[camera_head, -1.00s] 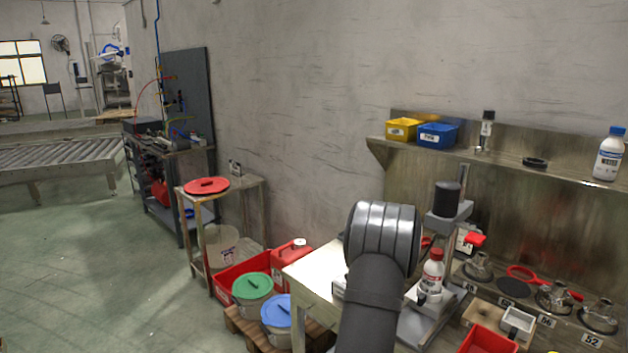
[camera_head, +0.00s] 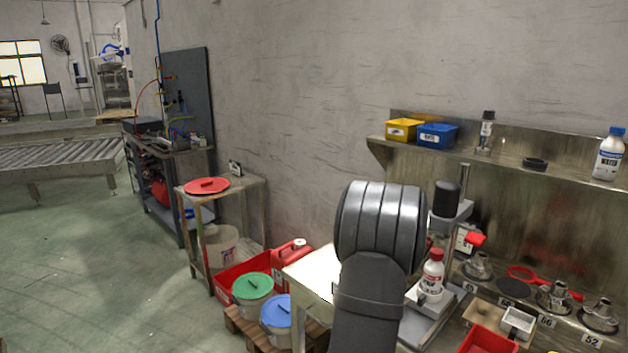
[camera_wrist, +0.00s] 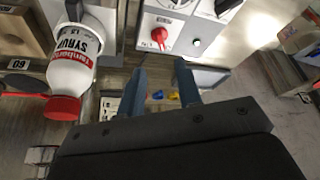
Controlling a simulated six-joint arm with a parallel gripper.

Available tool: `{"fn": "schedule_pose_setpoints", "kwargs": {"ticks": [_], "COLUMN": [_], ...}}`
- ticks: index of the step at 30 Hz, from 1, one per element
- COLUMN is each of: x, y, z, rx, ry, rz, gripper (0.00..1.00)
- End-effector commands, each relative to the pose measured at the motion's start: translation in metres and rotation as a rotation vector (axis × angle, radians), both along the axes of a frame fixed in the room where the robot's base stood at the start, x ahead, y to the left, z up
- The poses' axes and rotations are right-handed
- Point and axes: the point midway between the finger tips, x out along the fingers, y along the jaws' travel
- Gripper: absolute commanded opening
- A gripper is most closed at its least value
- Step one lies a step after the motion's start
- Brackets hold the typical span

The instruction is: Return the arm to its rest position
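My arm (camera_head: 378,265) stands in the lower middle of the head view, a dark grey ribbed joint above a thick link. My gripper is hidden in the head view. In the wrist view my gripper (camera_wrist: 162,78) shows two blue-grey fingers standing apart with nothing held between them. A white syrup bottle with a red cap (camera_wrist: 78,55) is left of the fingers in the wrist view, apart from them. A red-capped white bottle (camera_head: 431,277) stands just right of my arm in the head view.
A grey-white device with a red knob (camera_wrist: 160,38) lies beyond the fingers. A steel shelf (camera_head: 508,160) holds yellow and blue bins (camera_head: 437,135). A red tray (camera_head: 487,342) is at the lower right. Lidded buckets (camera_head: 253,288) stand left of my arm. The floor at left (camera_head: 80,270) is clear.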

Motion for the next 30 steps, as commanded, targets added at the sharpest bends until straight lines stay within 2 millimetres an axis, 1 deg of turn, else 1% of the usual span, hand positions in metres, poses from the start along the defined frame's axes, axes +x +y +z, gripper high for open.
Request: {"fn": "schedule_pose_setpoints", "kwargs": {"ticks": [1, 10, 11, 12, 30], "x": [-0.004, -0.027, -0.026, -0.022, 0.024], "y": [0.001, 0.007, 0.007, 0.005, -0.006], "z": [0.011, 0.067, 0.062, 0.05, -0.062], "rx": [-0.001, -0.001, 0.0, 0.001, 0.001], "ry": [-0.003, -0.003, 0.002, 0.006, 0.004], "rz": [0.0, 0.0, 0.0, 0.0, -0.001], "gripper": [0.32, 0.32, 0.32, 0.32, 0.32]}}
